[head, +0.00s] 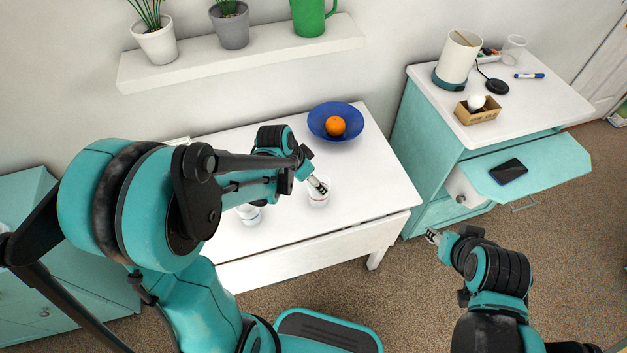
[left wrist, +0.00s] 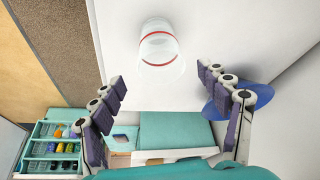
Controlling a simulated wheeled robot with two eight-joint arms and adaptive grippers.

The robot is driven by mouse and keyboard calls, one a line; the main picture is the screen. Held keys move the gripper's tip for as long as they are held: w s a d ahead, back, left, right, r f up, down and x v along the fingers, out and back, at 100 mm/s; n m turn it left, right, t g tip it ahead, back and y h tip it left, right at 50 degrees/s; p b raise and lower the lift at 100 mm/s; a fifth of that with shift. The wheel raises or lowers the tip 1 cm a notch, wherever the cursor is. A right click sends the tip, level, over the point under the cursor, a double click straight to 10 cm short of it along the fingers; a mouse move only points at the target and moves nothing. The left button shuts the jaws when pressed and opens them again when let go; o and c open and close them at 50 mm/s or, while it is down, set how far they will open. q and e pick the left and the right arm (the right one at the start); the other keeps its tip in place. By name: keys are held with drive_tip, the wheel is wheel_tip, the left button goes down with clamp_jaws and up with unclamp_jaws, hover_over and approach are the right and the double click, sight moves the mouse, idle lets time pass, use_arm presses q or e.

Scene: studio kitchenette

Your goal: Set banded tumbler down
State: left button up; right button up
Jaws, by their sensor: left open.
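A clear tumbler with a red band (head: 319,199) stands upright on the white table (head: 370,200). In the left wrist view the tumbler (left wrist: 158,52) is just beyond my fingertips, centred between them, with clear gaps. My left gripper (head: 319,185) is open and empty close at the tumbler; its two spread fingers also show in the left wrist view (left wrist: 159,76). My right gripper (head: 433,236) is over the floor in front of the teal cabinet; its jaws are too small to read.
A second clear tumbler with a bluish band (head: 249,215) stands left on the table, partly behind my arm. A blue bowl (head: 350,109) with an orange (head: 335,126) is at the back. A pulled-out teal board (head: 555,165) holds a phone (head: 508,171).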

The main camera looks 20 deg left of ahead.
use_arm(q)
drive_tip(key=s+a+r+n+t+y, duration=0.1)
drive_tip(key=s+r+n+t+y, duration=0.1)
drive_tip(key=s+r+n, duration=0.4)
drive_tip(key=s+r+t, duration=0.1)
drive_tip(key=s+r, duration=0.4)
drive_tip(key=s, duration=0.2)
drive_tip(key=shift+s+a+r+n+y, duration=0.25)
drive_tip(key=shift+s+r+n+y, duration=0.05)
drive_tip(key=shift+s+r, duration=0.1)
